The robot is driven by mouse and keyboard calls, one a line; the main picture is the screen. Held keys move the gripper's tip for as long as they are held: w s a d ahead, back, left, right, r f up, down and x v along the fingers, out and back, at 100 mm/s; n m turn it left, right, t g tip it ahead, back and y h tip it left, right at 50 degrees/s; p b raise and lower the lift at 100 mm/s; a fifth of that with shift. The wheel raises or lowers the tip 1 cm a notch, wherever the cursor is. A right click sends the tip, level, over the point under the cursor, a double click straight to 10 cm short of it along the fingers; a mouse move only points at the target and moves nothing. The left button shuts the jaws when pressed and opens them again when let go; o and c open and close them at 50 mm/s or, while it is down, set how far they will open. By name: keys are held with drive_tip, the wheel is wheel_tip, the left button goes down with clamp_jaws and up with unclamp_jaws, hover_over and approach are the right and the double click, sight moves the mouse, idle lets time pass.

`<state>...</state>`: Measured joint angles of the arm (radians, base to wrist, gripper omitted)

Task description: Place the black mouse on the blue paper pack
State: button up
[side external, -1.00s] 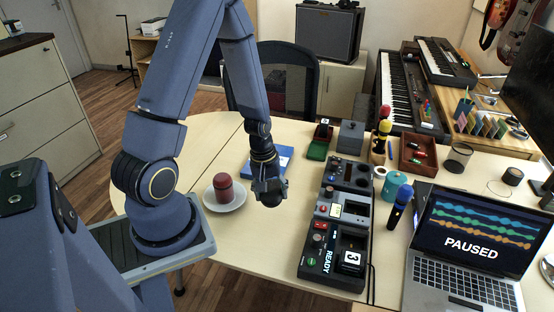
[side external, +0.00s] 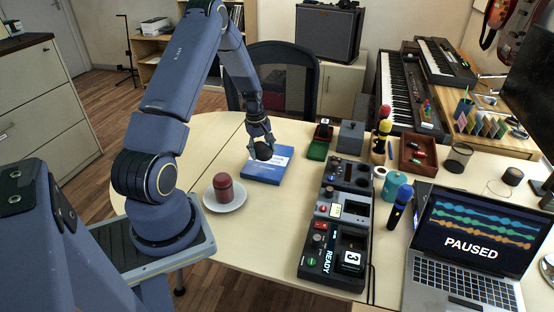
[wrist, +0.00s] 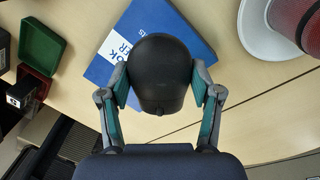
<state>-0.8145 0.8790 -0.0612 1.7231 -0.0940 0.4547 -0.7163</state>
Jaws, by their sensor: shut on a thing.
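The black mouse (wrist: 160,75) is held between the two fingers of my gripper (wrist: 160,95) in the wrist view. In the side view my gripper (side external: 262,146) is over the blue paper pack (side external: 266,172), with the dark mouse (side external: 264,152) at its tip. The blue paper pack lies flat on the table and also shows in the wrist view (wrist: 185,22), partly hidden behind the mouse. Whether the mouse touches the pack, I cannot tell.
A row of dark devices (side external: 338,238) stands to the right. A green open box (side external: 318,149) is at the back. Bare table lies in front of the pack.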

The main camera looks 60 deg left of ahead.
sight(268, 166)
drive_tip(key=w+f, duration=0.1)
drive_tip(key=w+a+f, duration=0.1)
drive_tip(key=shift+a+f, duration=0.15)
drive_tip(key=shift+f, duration=0.25)
drive_tip(key=shift+w+a+f, duration=0.1)
drive_tip(key=shift+f, duration=0.8)
drive_tip(key=shift+w+a+f, duration=0.1)
drive_tip(key=shift+f, duration=0.8)
drive_tip(key=shift+f, duration=0.15)
drive_tip(key=o, duration=1.2)
